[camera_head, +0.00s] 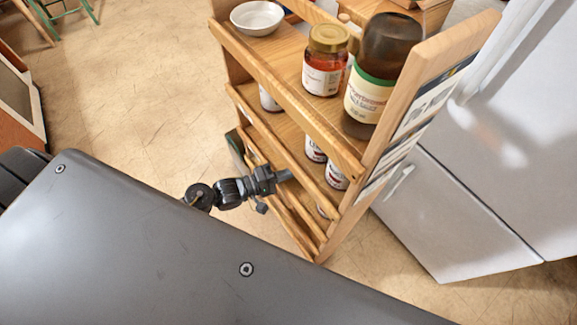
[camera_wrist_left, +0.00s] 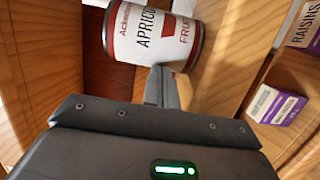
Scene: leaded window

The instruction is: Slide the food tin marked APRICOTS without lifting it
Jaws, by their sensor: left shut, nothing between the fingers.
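The APRICOTS tin (camera_wrist_left: 150,38) shows in the left wrist view at the top centre, with a white and red label and its dark rims at left and right; its upper part is cut off. My left gripper (camera_wrist_left: 162,72) is shut and empty, its fingertips right at the tin's near side. I cannot tell whether they touch it. In the head view my left gripper (camera_head: 284,175) reaches into a lower level of the wooden shelf unit (camera_head: 290,85). Which tin there is the apricots I cannot tell. My right gripper is not in view.
A purple RAISINS box (camera_wrist_left: 277,105) stands at the right in the wrist view. On the shelf top are a white bowl (camera_head: 257,18), a red jar (camera_head: 323,62) and a dark bottle (camera_head: 385,70). Tins (camera_head: 337,177) stand below. A white fridge (camera_head: 490,150) stands right.

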